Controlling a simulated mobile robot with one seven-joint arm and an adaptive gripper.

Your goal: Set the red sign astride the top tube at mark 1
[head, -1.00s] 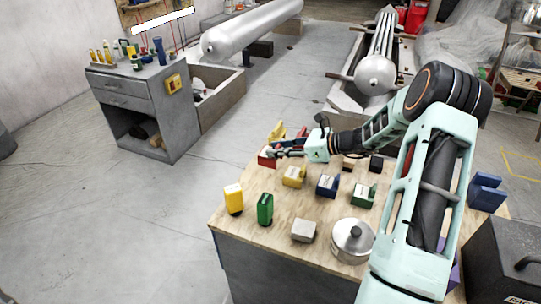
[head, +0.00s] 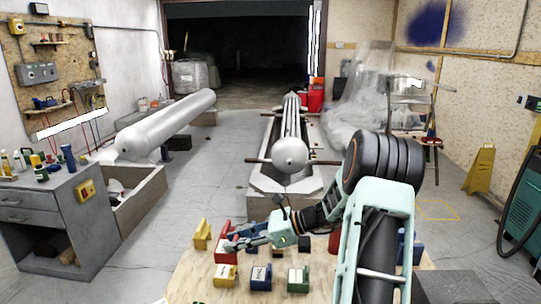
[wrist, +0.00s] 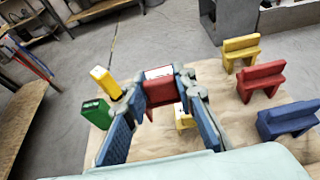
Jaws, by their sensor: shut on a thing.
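My gripper (head: 228,245) is shut on a red sign (head: 221,257) at the table's far left part. In the wrist view the red sign (wrist: 161,90), with a pale top face, sits between the blue-padded fingertips (wrist: 160,88). I cannot tell whether it touches the table. The bundle of long grey tubes (head: 291,122) lies on a low concrete cradle in the middle of the room, beyond the table and apart from my gripper. Its top tube runs away from me. Mark 1 is too small to make out.
Another red sign (wrist: 262,78), a yellow sign (wrist: 240,50) and a blue sign (wrist: 287,118) stand right of my gripper in the wrist view. A wooden table (head: 195,285) carries several more pieces. A large cylinder (head: 165,125) lies at the left. Floor (head: 215,165) between is clear.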

